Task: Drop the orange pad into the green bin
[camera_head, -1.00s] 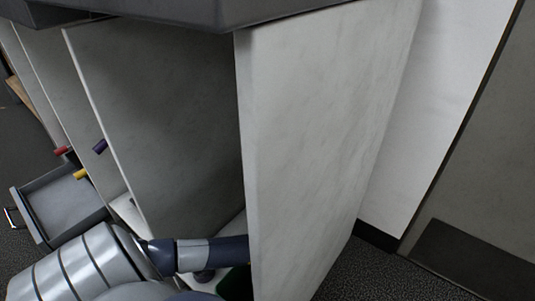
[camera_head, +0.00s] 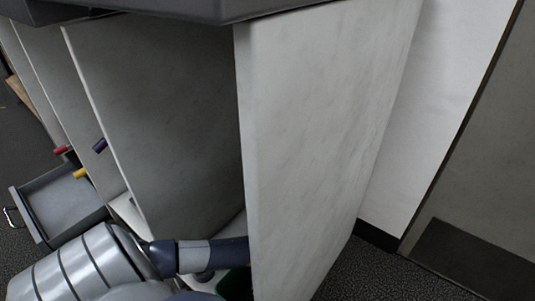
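A small part of a dark green thing, which may be the green bin (camera_head: 236,285), shows at the bottom, low between the pale panels. The rest of it is hidden by the right panel and my arm. The orange pad is not visible. One of my arms comes in from the lower left and reaches right, passing behind the edge of the large pale panel. Its far end is hidden, so I cannot see its gripper. No other gripper shows.
A large pale panel (camera_head: 315,150) stands upright in the middle, with a grey top (camera_head: 180,10) above it. An open grey drawer (camera_head: 65,205) sticks out at the left, near red (camera_head: 62,150), yellow (camera_head: 80,174) and purple (camera_head: 100,145) handles. Carpet lies at the lower right.

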